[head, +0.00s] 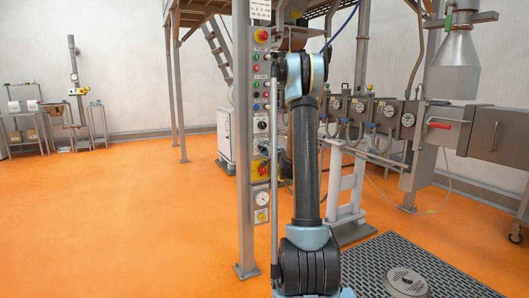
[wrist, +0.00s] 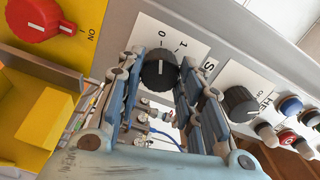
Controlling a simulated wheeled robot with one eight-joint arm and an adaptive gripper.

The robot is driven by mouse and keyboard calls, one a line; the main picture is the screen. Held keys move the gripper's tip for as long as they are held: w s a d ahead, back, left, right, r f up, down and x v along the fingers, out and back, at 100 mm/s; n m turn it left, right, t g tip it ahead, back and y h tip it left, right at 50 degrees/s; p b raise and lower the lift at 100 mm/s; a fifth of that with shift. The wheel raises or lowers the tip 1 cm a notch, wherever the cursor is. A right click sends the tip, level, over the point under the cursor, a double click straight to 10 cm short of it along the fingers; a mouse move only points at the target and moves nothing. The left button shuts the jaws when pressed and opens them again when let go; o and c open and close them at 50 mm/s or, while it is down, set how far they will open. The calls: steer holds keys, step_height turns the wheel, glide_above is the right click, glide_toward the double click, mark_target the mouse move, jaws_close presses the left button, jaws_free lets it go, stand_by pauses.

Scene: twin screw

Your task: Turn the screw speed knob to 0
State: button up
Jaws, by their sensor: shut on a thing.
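In the wrist view, a round black knob (wrist: 159,73) sits on a white plate (wrist: 150,32) with marks 0 and 1 printed above it. A pale line on the knob appears to point up toward the 0. A label beside it shows only an "S"; the rest is hidden. My gripper (wrist: 163,82) is shut on this knob, with one finger on its left side and one on its right. In the head view the knob and my gripper cannot be made out clearly behind my arm.
A second black knob (wrist: 240,103) is right of my gripper, with several coloured buttons beyond it. A red rotary switch (wrist: 36,18) on a yellow plate is at upper left. In the head view the panel post (head: 244,200) stands left of my arm, with clear orange floor to its left.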

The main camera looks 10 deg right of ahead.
steer(key=shift+a+f, duration=0.1)
steer(key=o, duration=1.1)
steer(key=shift+c, duration=0.2)
steer(key=v, duration=1.2)
